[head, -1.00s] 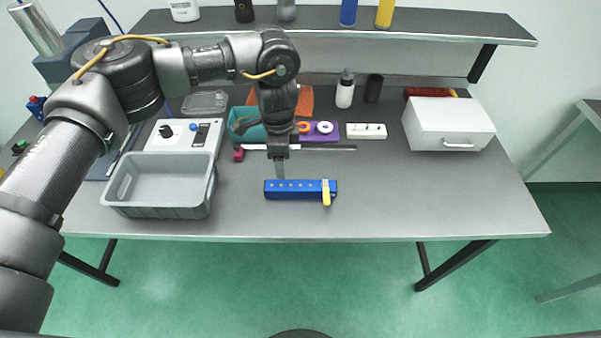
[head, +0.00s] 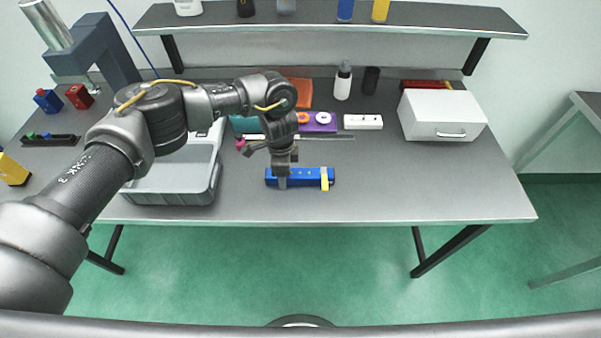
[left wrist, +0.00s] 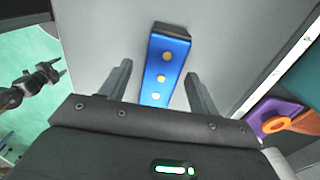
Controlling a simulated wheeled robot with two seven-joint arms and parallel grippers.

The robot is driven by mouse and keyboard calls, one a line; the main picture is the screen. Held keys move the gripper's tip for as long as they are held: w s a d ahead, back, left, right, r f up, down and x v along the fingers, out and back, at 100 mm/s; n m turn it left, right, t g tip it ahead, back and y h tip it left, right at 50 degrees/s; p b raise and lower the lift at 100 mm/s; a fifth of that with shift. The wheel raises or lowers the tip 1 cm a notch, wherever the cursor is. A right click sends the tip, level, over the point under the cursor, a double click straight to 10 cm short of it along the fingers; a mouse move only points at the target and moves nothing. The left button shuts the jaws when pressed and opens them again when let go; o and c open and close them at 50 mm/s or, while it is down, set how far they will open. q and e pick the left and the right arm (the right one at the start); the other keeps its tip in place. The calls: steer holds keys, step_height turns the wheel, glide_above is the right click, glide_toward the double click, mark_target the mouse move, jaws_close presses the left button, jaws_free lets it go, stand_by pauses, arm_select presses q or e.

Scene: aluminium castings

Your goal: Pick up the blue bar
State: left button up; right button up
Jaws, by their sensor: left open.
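The blue bar (head: 310,177) lies flat near the front edge of the table, with a row of yellow dots on it. A yellow piece (head: 325,179) crosses it near its right end. My left gripper (head: 283,184) points down over the bar's left part. In the left wrist view my open left fingers stand on either side of the blue bar (left wrist: 167,62), with visible gaps. The bar's lower part there is hidden by the gripper body. My right gripper (left wrist: 48,76) shows small at the left of the left wrist view, over the floor; its jaw state is unclear.
A grey bin (head: 172,198) stands left of the bar, under my left arm. Behind the bar are a purple holder (head: 320,126), a white block (head: 363,122) and a bottle (head: 343,82). A white drawer box (head: 442,116) is at right. The table right of the bar is clear.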

arm_select(q)
steer(key=shift+f, duration=0.6)
arm_select(e)
steer(key=shift+s+r, duration=0.1)
steer(key=shift+s, duration=0.45)
arm_select(q)
steer(key=shift+c, duration=0.9)
steer(key=c, duration=0.9)
arm_select(e)
steer(key=shift+w, duration=0.35)
arm_select(q)
steer(key=shift+r, duration=0.1)
